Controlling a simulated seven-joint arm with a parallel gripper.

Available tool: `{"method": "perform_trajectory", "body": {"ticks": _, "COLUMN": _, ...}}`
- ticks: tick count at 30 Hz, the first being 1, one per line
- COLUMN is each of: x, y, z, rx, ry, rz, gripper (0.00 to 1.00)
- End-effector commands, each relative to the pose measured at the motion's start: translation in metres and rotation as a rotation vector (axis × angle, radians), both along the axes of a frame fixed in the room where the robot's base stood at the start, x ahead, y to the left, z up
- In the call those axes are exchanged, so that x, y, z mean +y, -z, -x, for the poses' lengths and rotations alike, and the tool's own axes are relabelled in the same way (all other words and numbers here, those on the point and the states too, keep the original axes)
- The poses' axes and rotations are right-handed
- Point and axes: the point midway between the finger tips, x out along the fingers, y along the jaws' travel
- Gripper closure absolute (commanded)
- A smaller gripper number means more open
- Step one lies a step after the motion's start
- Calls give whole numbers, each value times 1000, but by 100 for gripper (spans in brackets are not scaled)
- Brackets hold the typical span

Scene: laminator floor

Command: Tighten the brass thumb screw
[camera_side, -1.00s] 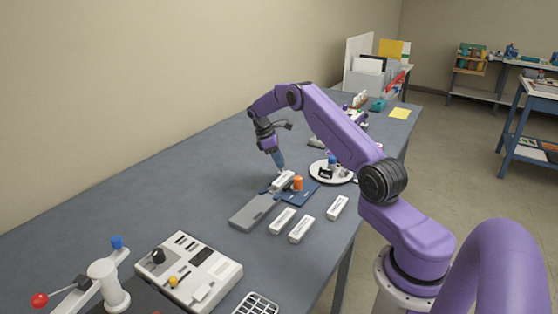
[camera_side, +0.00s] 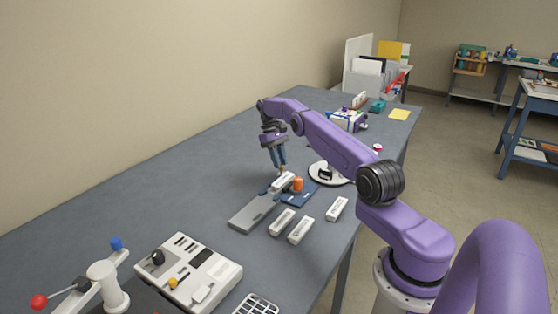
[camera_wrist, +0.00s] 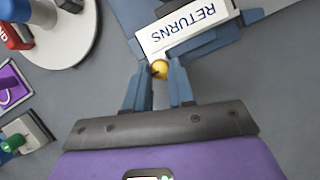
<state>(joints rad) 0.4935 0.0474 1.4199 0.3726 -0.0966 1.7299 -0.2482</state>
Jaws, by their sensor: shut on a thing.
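The brass thumb screw (camera_wrist: 159,68) shows as a small round yellow head in the wrist view, at the edge of a blue holder (camera_wrist: 212,45). A white block (camera_wrist: 185,30) marked RETURNS sits in that holder; it also shows in the side view (camera_side: 283,181). My gripper (camera_wrist: 160,72) has its two blue fingers on either side of the screw head, shut on it. In the side view my gripper (camera_side: 282,170) points down just behind the white block. The screw is tiny there, and its thread is hidden.
An orange knob (camera_side: 298,184) stands close by the block. A grey plate (camera_side: 252,214) lies in front, with loose white blocks (camera_side: 301,230) to its right. A round white stand (camera_side: 318,176) is close on the right.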

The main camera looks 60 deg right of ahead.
Motion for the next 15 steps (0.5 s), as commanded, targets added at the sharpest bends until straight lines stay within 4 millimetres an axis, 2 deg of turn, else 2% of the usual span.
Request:
{"method": "perform_trajectory", "body": {"ticks": 6, "x": -1, "y": 0, "z": 1, "rx": 0, "ry": 84, "rz": 0, "gripper": 100}}
{"method": "perform_trajectory", "body": {"ticks": 15, "x": -1, "y": 0, "z": 0, "rx": -1, "ry": 119, "rz": 0, "gripper": 100}}
